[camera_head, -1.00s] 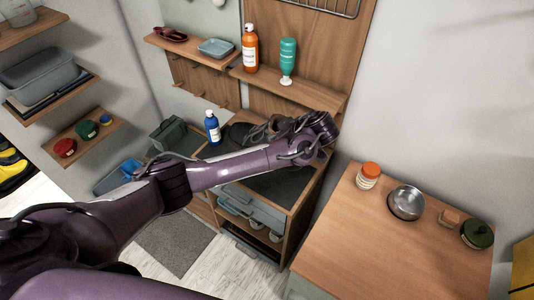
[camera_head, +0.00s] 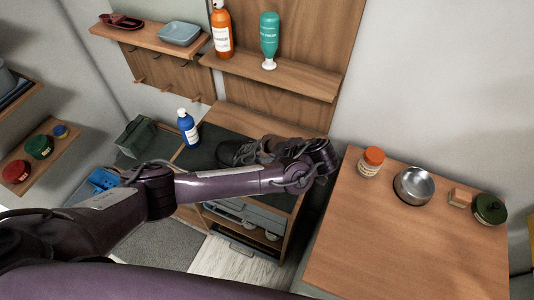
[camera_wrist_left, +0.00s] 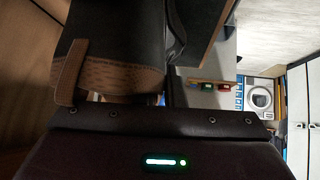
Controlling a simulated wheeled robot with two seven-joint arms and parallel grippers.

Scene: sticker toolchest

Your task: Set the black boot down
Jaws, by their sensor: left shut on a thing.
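The black boot (camera_head: 234,153) is over the dark top of the wooden bench (camera_head: 262,122) in the head view, its toe pointing left. My left gripper (camera_head: 278,147) is at its right end, shut on it. My own wrist partly hides the boot and the jaws. In the left wrist view the boot (camera_wrist_left: 125,45) fills the upper left, dark with a brown patterned band. I cannot tell whether its sole touches the bench top. My right gripper is not in view.
A blue bottle (camera_head: 187,128) stands left of the boot. Above are a shelf (camera_head: 290,78) with an orange bottle (camera_head: 222,30) and a teal bottle (camera_head: 269,40). A wooden counter (camera_head: 400,245) at the right holds a jar (camera_head: 371,162), metal bowl (camera_head: 414,186) and green-lidded pot (camera_head: 489,209).

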